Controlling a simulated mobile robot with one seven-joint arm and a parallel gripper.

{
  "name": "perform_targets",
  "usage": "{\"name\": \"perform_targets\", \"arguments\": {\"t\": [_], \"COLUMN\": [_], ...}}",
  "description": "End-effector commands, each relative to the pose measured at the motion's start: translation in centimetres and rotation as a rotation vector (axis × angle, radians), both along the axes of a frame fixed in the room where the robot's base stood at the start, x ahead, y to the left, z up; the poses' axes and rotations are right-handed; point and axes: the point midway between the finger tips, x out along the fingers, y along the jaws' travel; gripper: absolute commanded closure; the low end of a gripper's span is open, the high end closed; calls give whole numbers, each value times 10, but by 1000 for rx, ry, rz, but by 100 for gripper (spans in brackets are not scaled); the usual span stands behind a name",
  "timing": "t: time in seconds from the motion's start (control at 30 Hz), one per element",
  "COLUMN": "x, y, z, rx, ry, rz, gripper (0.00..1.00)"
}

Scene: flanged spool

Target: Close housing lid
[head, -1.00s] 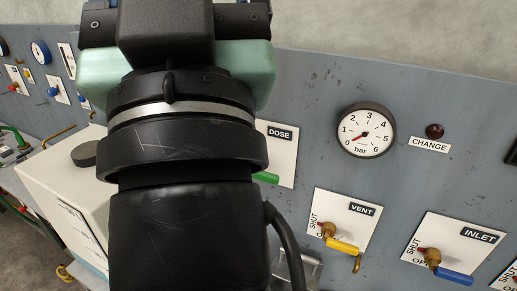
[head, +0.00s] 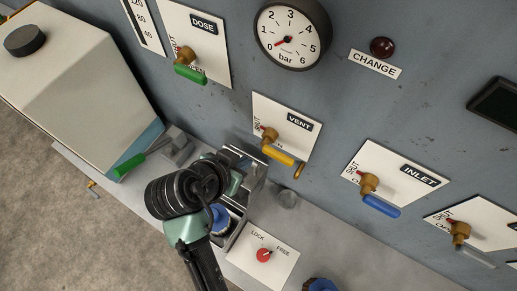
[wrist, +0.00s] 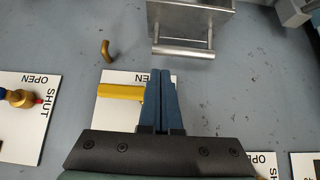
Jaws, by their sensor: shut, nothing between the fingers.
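The metal housing (head: 240,216) stands on the bench below the VENT plate, mostly behind my arm in the head view. A blue round part shows inside its open top. A raised metal piece at its back, which looks like the lid (head: 258,170), stands up near the panel. In the wrist view a metal box-shaped piece with a bar handle, likely the lid (wrist: 190,18), is at the top. My gripper (wrist: 161,73) is shut and empty, its blue fingertips a little short of the bar and apart from it in the picture. The fingertips are hidden in the head view.
The yellow VENT handle (head: 278,155) is close to the lid and shows beside my fingers in the wrist view (wrist: 120,91). A LOCK/FREE plate with a red knob (head: 263,255) lies right of the housing. A white tank (head: 75,80) stands left.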

Motion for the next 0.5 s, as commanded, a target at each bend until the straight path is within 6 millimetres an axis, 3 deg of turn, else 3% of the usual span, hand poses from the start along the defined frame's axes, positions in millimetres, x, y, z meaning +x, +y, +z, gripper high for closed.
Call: {"name": "perform_targets", "arguments": {"t": [0.23, 0.5], "x": [23, 36], "y": [-18, -26], "z": [-33, -51], "rx": [0, 2], "ry": [1, -1], "rz": [-1, 1], "gripper": [100, 100]}}
